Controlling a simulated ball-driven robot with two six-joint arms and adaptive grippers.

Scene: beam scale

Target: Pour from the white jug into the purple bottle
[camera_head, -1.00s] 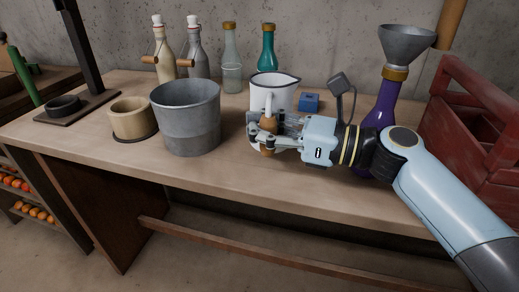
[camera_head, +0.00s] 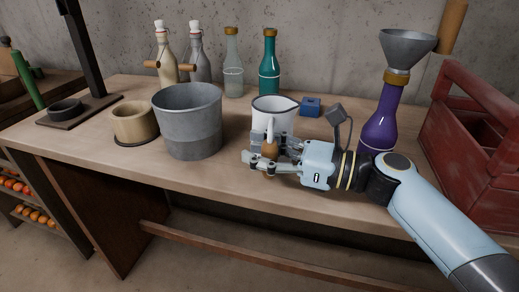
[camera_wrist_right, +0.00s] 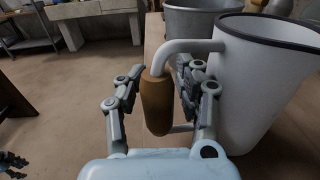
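The white jug (camera_head: 285,113) with a dark rim stands upright near the middle of the workbench; I cannot tell if its base touches. My right gripper (camera_head: 263,163) is shut on the brown wooden grip of its handle. In the right wrist view a finger lies on each side of the wooden grip (camera_wrist_right: 157,103), with the jug (camera_wrist_right: 262,85) to the right. The purple bottle (camera_head: 381,122) stands upright at the right, a grey funnel (camera_head: 405,45) in its neck; my arm hides its lower part. At the wrist view's lower left edge, a dark jointed piece looks like my left gripper (camera_wrist_right: 11,163).
A grey metal bucket (camera_head: 190,120) stands left of the jug, with a wooden cup (camera_head: 133,122) beyond. Several bottles line the back, and a small blue block (camera_head: 311,105) lies behind the jug. A red wooden crate (camera_head: 458,150) fills the right end.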

